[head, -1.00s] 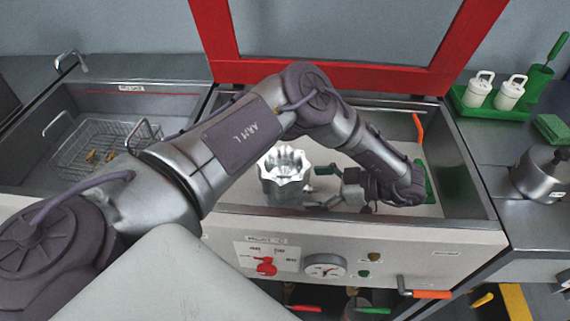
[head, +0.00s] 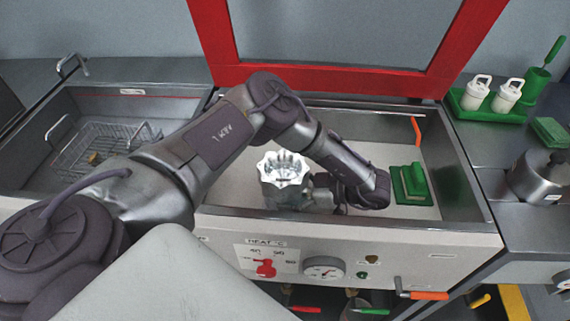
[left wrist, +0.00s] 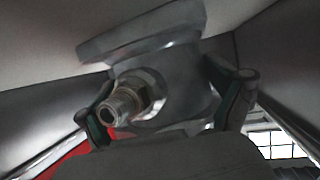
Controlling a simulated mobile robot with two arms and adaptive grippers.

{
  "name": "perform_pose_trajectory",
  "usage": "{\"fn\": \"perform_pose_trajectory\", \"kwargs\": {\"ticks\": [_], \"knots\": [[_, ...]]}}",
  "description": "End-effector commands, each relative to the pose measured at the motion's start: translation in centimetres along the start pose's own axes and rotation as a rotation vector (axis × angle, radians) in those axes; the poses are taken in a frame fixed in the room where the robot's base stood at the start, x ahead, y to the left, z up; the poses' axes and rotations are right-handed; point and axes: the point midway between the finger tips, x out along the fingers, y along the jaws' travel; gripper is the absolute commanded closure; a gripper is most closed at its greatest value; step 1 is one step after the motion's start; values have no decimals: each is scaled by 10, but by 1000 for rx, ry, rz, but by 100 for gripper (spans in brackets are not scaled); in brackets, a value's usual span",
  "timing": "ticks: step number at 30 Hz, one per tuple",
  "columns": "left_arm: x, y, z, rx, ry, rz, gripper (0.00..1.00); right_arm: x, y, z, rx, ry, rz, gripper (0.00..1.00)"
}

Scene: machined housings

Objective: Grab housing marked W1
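A shiny metal housing (head: 283,168) with a scalloped top rim stands upright in the pale-floored basin (head: 240,175) at the centre of the head view. No W1 mark is readable on it. In the left wrist view, the housing (left wrist: 170,85) fills the middle, with a threaded nozzle (left wrist: 125,104) pointing toward the camera. My left gripper (head: 312,192) is low at the housing's right side in the head view, partly hidden by its own wrist. In the left wrist view its fingers are spread on either side of the housing. Firm contact is not clear. My right gripper is not in view.
A green block with a handle (head: 410,184) lies in the basin right of my wrist. A raised red-framed panel (head: 330,78) stands behind. A wire basket (head: 105,145) sits in the left basin. A green tray (head: 490,108) with white containers and a metal pot (head: 540,178) stand right.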

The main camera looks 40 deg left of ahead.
Motion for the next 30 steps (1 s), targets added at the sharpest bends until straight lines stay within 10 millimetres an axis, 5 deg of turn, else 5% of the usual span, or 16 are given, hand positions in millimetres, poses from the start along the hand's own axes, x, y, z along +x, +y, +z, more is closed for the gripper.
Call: {"fn": "perform_pose_trajectory", "kwargs": {"ticks": [9, 19, 30], "knots": [[0, 1, -2, -3, 3, 0, 76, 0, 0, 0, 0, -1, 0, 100], [-4, 2, -10, -3, 3, 2, 76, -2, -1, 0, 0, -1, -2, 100], [-29, 2, -70, -5, 3, 3, 76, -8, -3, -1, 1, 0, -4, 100]]}}
